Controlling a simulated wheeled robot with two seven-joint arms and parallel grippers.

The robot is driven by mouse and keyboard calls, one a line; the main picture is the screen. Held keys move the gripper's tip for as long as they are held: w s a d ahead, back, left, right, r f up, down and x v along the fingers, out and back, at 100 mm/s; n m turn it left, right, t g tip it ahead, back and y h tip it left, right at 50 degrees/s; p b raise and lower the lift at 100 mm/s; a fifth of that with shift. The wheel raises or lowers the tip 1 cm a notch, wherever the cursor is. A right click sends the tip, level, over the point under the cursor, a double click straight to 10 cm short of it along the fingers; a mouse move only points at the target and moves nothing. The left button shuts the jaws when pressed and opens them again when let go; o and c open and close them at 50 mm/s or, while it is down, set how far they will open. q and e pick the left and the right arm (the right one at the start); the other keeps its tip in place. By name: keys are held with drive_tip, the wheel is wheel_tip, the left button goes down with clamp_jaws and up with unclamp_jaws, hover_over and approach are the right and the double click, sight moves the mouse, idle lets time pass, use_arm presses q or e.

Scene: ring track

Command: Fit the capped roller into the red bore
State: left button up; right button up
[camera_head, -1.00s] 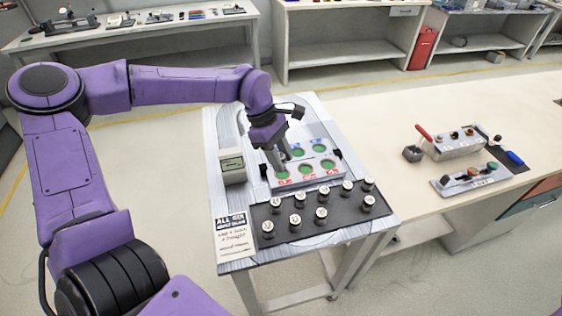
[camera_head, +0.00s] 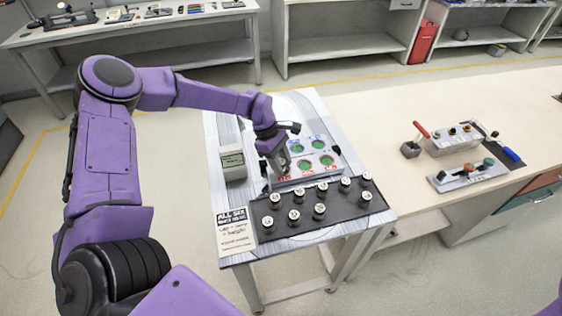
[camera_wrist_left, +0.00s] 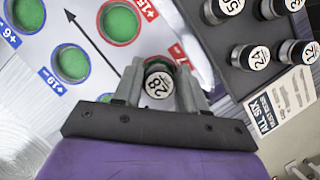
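My left gripper (camera_head: 279,170) is at the near left corner of the bore plate (camera_head: 330,177). In the left wrist view its fingers (camera_wrist_left: 158,74) are shut on a capped roller (camera_wrist_left: 159,86) with a white numbered end facing the camera. A green bore with a trace of red rim shows just behind this roller; the fingers and roller hide most of it. I cannot tell whether the roller has entered it. Another red-ringed bore (camera_wrist_left: 120,22) is beside it, and a blue-ringed bore (camera_wrist_left: 72,62) is in the other row. My right gripper is not in view.
Several capped rollers (camera_head: 319,210) stand upright on a dark tray (camera_head: 338,210) in front of the plate. A printed card (camera_head: 235,232) lies to its left. The long bench (camera_head: 390,120) holds tool blocks at right.

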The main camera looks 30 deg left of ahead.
use_arm(q)
drive_tip(key=shift+o, duration=1.2)
drive_tip(key=shift+r, duration=0.1)
drive_tip(key=shift+r+p, duration=0.3)
drive_tip(key=b+v, duration=0.2)
drive_tip(key=v, duration=0.9)
drive_tip(key=shift+a+r, duration=0.2)
drive_tip(key=shift+r, duration=0.1)
